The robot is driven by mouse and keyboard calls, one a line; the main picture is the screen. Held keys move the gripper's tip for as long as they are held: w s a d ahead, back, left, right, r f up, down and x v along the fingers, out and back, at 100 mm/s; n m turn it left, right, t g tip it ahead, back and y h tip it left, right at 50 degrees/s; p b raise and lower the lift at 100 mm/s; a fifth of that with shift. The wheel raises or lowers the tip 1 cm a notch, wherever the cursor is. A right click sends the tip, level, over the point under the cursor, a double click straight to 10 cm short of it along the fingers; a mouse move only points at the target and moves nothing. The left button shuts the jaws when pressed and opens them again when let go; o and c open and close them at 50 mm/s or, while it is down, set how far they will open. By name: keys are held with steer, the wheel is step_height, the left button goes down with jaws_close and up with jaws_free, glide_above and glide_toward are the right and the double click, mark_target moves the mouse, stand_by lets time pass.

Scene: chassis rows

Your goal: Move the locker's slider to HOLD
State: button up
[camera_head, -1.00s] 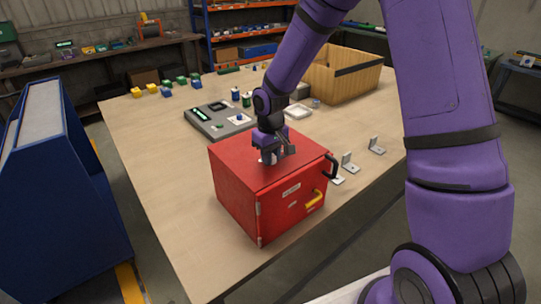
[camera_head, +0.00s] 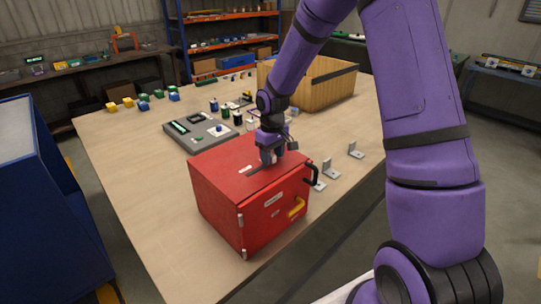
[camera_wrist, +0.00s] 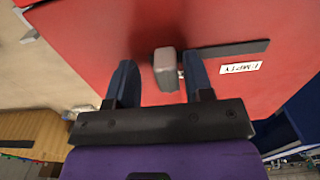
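The red locker (camera_head: 249,195) stands on the workbench, door facing front right with a yellow handle (camera_head: 297,208). A dark slot (camera_head: 262,173) runs across its top, with a white label beside it. In the wrist view, the slider's grey knob (camera_wrist: 166,70) stands at the left end of the visible slot (camera_wrist: 232,49). A label reading EMPTY (camera_wrist: 240,67) is right of the knob; no HOLD label is readable. My gripper (camera_head: 269,159) is low over the locker top. Its two fingers (camera_wrist: 160,82) are apart, with the knob between their tips, nearer the right finger and with a gap on the left.
A black bracket handle (camera_head: 312,174) sticks out at the locker's right edge. Metal angle brackets (camera_head: 331,168) lie on the bench to the right. Behind the locker are a grey panel (camera_head: 203,133) and a wooden crate (camera_head: 312,85). Bare bench (camera_head: 125,150) lies left.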

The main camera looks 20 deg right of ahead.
step_height(320, 180, up, 10)
steer(key=shift+r, duration=0.4)
stand_by(0.4)
stand_by(0.3)
steer(key=s+a+r+m+t, duration=0.1)
steer(key=s+r+m+t, duration=0.1)
steer(key=s+r, duration=1.2)
steer(key=s+r+m+t, duration=0.1)
steer(key=s+r+t, duration=0.2)
steer(key=s, duration=1.5)
steer(key=shift+a+r+m, duration=0.15)
steer(key=shift+r+m, duration=0.15)
steer(key=shift+r, duration=0.1)
